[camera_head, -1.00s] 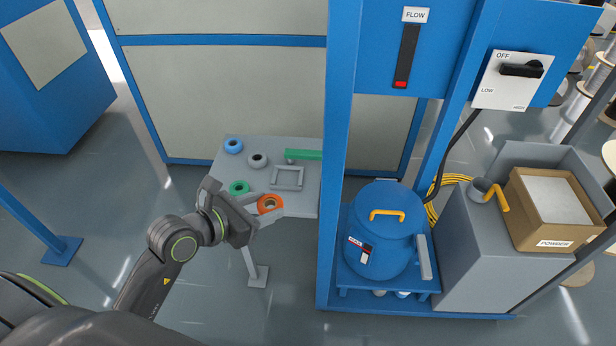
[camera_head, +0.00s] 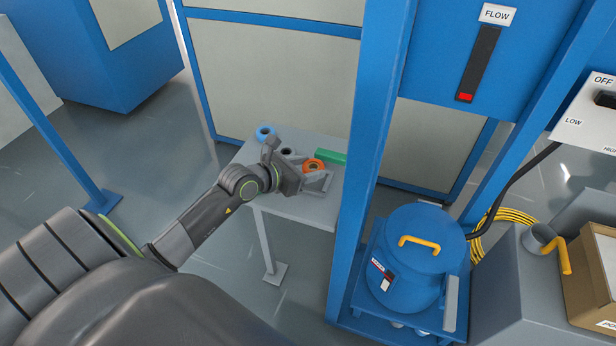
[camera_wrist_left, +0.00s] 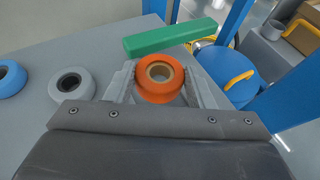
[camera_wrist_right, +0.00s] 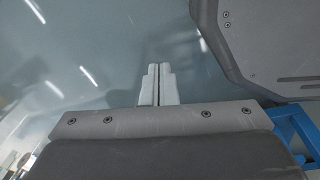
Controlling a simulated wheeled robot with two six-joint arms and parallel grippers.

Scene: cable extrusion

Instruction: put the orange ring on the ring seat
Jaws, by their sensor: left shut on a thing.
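The orange ring (camera_head: 313,166) is held between the fingers of my left gripper (camera_head: 311,172) above the grey table. In the left wrist view, the orange ring (camera_wrist_left: 160,72) sits between the two fingertips with its hole showing. My right gripper (camera_wrist_right: 158,85) shows only in the right wrist view. Its fingers are together and empty, over the grey floor.
A blue ring (camera_head: 265,132) and a grey ring (camera_head: 287,150) are on the grey table (camera_head: 318,211). A green bar (camera_head: 332,157) lies at the back right. A blue post (camera_head: 372,150) stands just right of the table, with a blue lidded drum (camera_head: 415,260) beyond it.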

